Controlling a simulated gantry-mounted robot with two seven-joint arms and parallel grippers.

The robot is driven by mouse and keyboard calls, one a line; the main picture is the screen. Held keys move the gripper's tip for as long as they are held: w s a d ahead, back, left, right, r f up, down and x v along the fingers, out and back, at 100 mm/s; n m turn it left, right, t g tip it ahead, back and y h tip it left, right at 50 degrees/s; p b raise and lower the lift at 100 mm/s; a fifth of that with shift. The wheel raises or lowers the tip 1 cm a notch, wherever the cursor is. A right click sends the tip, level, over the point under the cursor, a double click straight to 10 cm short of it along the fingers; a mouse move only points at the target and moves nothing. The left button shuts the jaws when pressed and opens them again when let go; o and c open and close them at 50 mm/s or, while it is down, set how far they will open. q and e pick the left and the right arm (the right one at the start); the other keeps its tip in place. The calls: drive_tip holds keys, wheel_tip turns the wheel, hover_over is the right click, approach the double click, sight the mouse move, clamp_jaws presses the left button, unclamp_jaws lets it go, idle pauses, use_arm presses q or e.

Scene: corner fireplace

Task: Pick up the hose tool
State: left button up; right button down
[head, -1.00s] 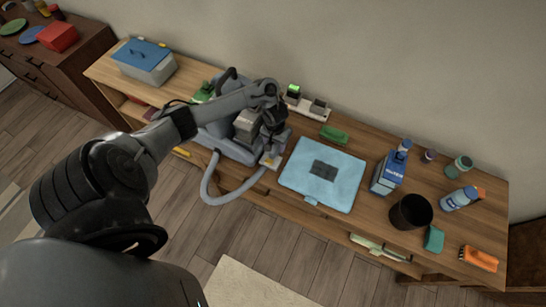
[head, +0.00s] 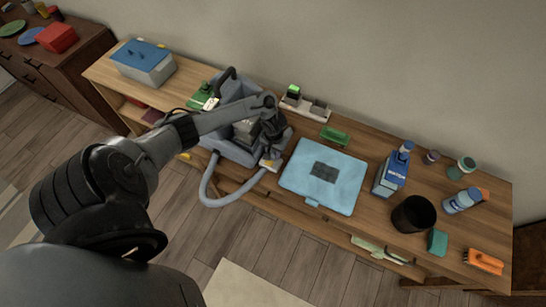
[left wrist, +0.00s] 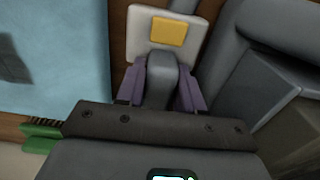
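The hose tool has a whitish head with a yellow patch and a grey neck; in the left wrist view its head (left wrist: 162,30) lies just beyond my fingertips. In the head view the hose tool (head: 270,164) is at the table's front edge, beside the grey-blue machine (head: 228,150), whose grey hose (head: 212,200) loops over the edge. My left gripper (left wrist: 162,85) has its purple finger pads on both sides of the grey neck, seemingly pressed against it. In the head view the left gripper (head: 272,150) points down at the tool. My right gripper is not in view.
A light-blue mat or case (head: 325,195) lies close to the right of the tool. A blue-lidded box (head: 143,62) stands far left.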

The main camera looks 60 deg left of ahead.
use_arm(q)
clamp_jaws()
drive_tip(key=shift+r+p, duration=0.35)
drive_tip(key=shift+r, duration=0.45)
drive_tip(key=r, duration=0.1)
drive_tip(key=r+p, duration=0.1)
drive_tip(key=r, duration=0.1)
drive_tip(key=shift+w+d+r, duration=0.15)
drive_tip(key=shift+w+d, duration=0.05)
drive_tip(key=shift+d, duration=0.2)
drive_tip(key=w+d+r+p, duration=0.4)
drive_tip(key=d+r+p, duration=0.1)
drive_tip(key=d, duration=0.4)
drive_tip(key=shift+w+d+r, duration=0.3)
drive_tip(key=shift+w+r, duration=0.1)
drive_tip(key=shift+r, duration=0.15)
drive_tip(key=shift+c, duration=0.4)
unclamp_jaws()
drive_tip(key=c, duration=0.3)
